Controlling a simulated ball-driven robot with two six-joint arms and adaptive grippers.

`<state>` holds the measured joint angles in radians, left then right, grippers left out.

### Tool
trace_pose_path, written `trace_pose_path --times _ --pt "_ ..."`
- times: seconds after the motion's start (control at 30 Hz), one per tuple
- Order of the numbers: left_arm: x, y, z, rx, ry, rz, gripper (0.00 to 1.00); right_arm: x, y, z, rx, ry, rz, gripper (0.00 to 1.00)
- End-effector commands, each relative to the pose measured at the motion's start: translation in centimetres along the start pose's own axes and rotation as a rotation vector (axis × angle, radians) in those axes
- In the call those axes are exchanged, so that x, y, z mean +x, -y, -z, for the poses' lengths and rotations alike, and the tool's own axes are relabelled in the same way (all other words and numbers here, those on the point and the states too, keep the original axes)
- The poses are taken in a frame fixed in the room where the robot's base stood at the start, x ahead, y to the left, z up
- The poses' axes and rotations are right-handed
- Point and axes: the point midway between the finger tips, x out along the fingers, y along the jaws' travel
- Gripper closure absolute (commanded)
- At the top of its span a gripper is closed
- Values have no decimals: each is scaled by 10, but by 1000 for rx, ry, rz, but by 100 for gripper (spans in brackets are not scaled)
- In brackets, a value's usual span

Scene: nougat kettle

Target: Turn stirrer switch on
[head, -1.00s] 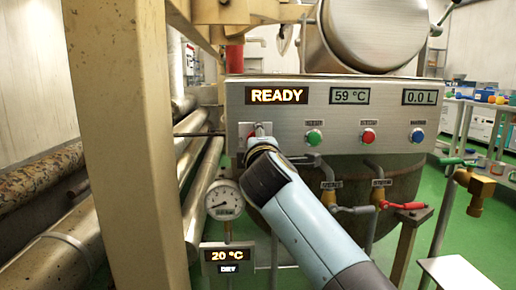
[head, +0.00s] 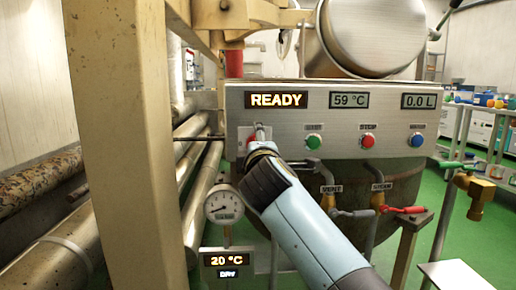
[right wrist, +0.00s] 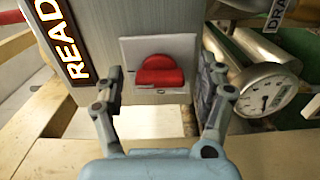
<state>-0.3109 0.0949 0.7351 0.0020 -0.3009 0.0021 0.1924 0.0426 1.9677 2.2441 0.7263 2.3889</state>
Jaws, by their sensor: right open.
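The stirrer switch is a red rounded knob (right wrist: 160,72) on a pale square plate (right wrist: 158,50), in the middle of the right wrist view. In the head view the plate and a bit of red (head: 259,132) show at the left end of the steel control panel (head: 290,95). My right gripper (right wrist: 163,78) is open, with one finger on each side of the knob and visible gaps to it. In the head view my right gripper (head: 262,148) is in front of the switch and hides its lower part. My left gripper is not in view.
The panel display (head: 276,99) reads READY. Green (head: 314,142), red (head: 368,142) and blue (head: 417,139) buttons sit to the right. A round gauge (head: 224,204) hangs below left, beside a thick cream post (head: 122,150). Vent and steam valves lie below the panel.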

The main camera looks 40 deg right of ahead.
Motion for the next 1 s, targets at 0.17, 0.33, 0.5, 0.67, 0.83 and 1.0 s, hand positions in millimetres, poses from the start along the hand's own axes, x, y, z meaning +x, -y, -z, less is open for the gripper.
trace_pose_path --times 0.17,0.33,0.5,0.67,0.83,1.0 --pt "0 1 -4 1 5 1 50 -23 2 0 2 0 4 27" --pt "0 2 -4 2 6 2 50 -53 2 0 4 1 5 27" --pt "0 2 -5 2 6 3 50 -71 2 0 1 1 3 27" --pt "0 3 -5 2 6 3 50 -74 1 0 0 1 1 27" --pt "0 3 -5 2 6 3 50 -74 1 0 0 0 1 27" --pt "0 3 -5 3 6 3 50 -74 1 0 0 0 1 27"
